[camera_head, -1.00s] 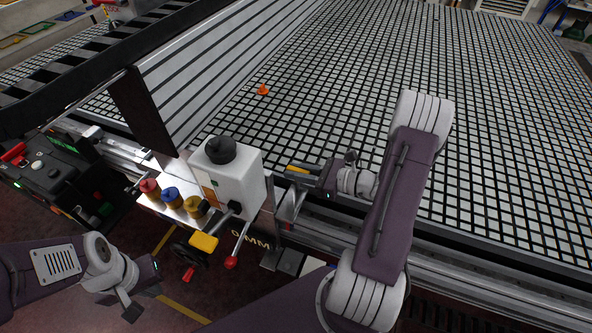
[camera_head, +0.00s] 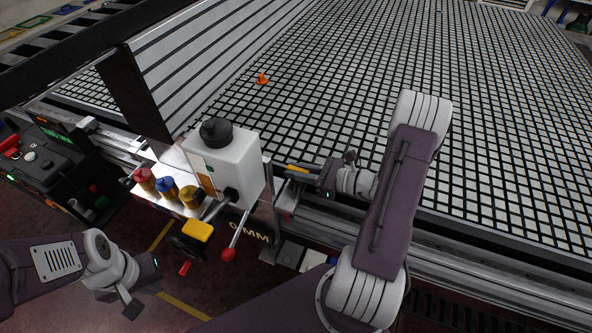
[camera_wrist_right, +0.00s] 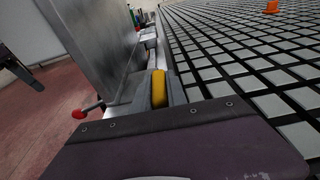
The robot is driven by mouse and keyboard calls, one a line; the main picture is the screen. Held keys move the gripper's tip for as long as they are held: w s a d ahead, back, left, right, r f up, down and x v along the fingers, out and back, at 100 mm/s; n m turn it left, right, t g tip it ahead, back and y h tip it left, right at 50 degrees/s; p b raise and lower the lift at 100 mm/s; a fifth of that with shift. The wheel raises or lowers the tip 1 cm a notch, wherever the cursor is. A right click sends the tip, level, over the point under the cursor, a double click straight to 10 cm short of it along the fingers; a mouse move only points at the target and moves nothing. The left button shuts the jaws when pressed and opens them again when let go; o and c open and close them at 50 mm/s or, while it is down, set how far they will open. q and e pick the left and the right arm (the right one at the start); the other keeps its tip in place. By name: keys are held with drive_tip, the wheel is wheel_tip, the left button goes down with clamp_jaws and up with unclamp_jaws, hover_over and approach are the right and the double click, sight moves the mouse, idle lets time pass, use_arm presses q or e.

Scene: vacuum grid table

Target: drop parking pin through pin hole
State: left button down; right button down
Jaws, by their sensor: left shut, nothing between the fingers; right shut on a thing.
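My right gripper (camera_head: 300,171) is shut on a yellow piece (camera_wrist_right: 159,88), which I take to be the parking pin. It is held over the near edge of the grid table, right of the white box, and only its yellow part shows. Its lower part is hidden, and I cannot make out the pin hole. My left gripper (camera_head: 150,277) is shut and empty at the lower left, over the floor and away from the table.
A white box (camera_head: 225,165) with a black cap stands on the table's edge rail beside red, blue and yellow knobs (camera_head: 168,189). A red-knobbed lever (camera_head: 228,254) hangs below. A tall slatted panel (camera_head: 205,70) rises behind. The grid surface (camera_head: 450,90) is clear except for an orange cone (camera_head: 262,79).

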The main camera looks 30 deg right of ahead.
idle(0.3)
drive_tip(key=c, duration=1.3)
unclamp_jaws()
drive_tip(key=shift+o, duration=0.2)
drive_tip(key=shift+s+d, duration=0.1)
drive_tip(key=v, duration=0.9)
